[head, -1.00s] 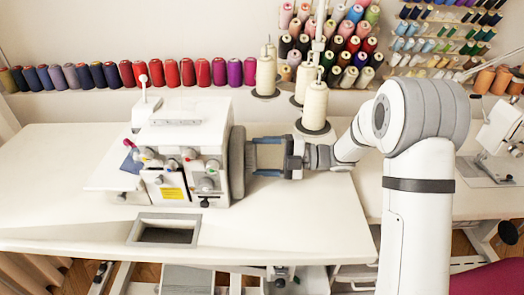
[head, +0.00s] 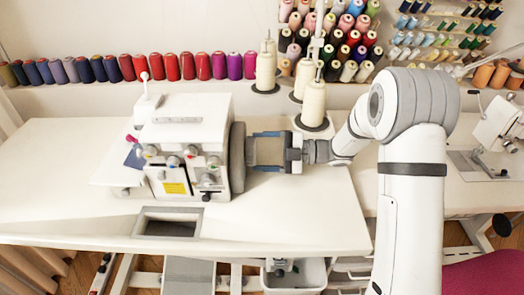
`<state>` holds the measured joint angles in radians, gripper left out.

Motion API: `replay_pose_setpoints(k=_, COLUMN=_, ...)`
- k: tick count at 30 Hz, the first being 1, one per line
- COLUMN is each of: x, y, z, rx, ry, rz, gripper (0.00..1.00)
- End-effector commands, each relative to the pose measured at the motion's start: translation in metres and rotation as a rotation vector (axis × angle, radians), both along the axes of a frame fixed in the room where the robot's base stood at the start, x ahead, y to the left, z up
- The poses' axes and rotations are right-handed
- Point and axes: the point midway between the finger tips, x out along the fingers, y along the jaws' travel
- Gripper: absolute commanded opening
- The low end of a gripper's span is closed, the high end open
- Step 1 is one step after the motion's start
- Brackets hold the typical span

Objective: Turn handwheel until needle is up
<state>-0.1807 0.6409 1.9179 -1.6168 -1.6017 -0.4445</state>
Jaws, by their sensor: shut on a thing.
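The white sewing machine (head: 190,135) stands on the white table, with coloured knobs and a yellow label on its front. Its grey handwheel (head: 237,158) is on its right side and shows nearly edge-on. My gripper (head: 250,151) reaches in from the right at the wheel's height. Its two blue-grey fingers point left and their tips are at the wheel's rim, shut on the handwheel. The exact contact is hard to see at this size. The needle cannot be made out in this view.
Cream thread cones (head: 314,104) stand just behind my gripper. A row of coloured spools (head: 170,68) runs along the wall. The table (head: 290,215) is clear in front of my gripper, with a rectangular opening (head: 167,224) at its front edge. Another machine (head: 497,130) stands at the right.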

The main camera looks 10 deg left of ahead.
Motion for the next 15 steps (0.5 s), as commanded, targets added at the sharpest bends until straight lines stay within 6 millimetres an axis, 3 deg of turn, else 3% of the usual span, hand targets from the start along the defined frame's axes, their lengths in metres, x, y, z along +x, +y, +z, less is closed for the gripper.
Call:
replay_pose_setpoints(k=1, x=-0.0013, y=-0.0015, z=-0.0036, rx=-0.005, ry=0.006, rz=0.001, gripper=0.49)
replay_pose_setpoints(k=2, x=-0.0012, y=-0.0015, z=-0.0036, rx=-0.005, ry=0.006, rz=0.001, gripper=0.72)
replay_pose_setpoints(k=3, x=-0.0011, y=-0.0015, z=-0.0036, rx=-0.005, ry=0.006, rz=0.001, gripper=0.75)
replay_pose_setpoints(k=9, x=-0.0008, y=-0.0008, z=-0.0021, rx=-0.002, ry=0.003, rz=0.001, gripper=0.92)
replay_pose_setpoints(k=15, x=-0.0005, y=-0.0003, z=-0.0012, rx=-0.001, ry=0.001, rz=0.001, gripper=0.93)
